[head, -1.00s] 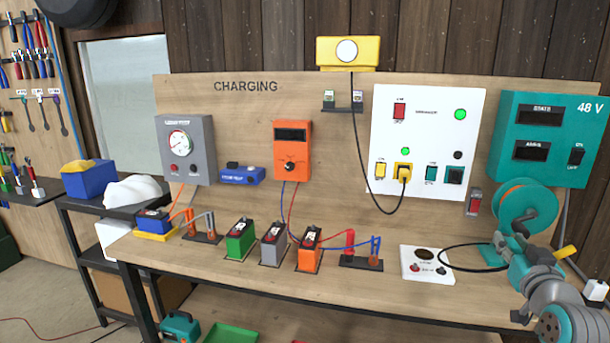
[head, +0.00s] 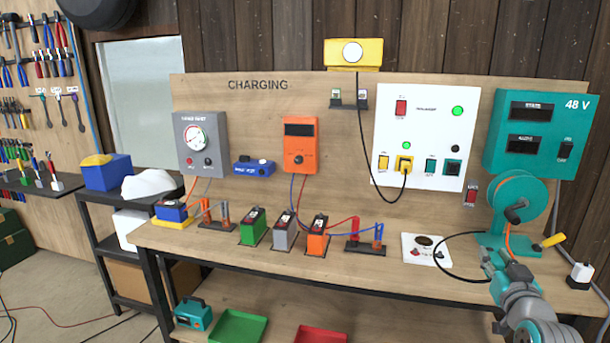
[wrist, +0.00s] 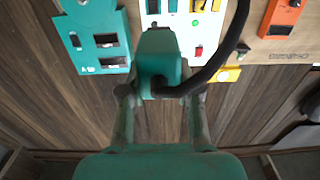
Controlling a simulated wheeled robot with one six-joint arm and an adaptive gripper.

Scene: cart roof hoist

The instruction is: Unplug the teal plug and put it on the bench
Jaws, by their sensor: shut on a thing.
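My gripper (wrist: 160,92) is shut on the teal plug (wrist: 158,58), with one finger on each side of it in the wrist view. A thick black cable (wrist: 222,55) leaves the plug and curves up to the right there. In the head view my gripper (head: 492,262) is at the right, over the bench's front part; the plug is hard to make out there. The teal socket (head: 452,167) on the white panel (head: 425,112) shows no plug in it. The wooden bench (head: 385,267) runs below the panel.
A teal cable reel (head: 519,190) stands close behind my gripper. A yellow plug (head: 405,165) is in the panel. Several batteries stand mid-bench; bare wood lies along the front edge.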

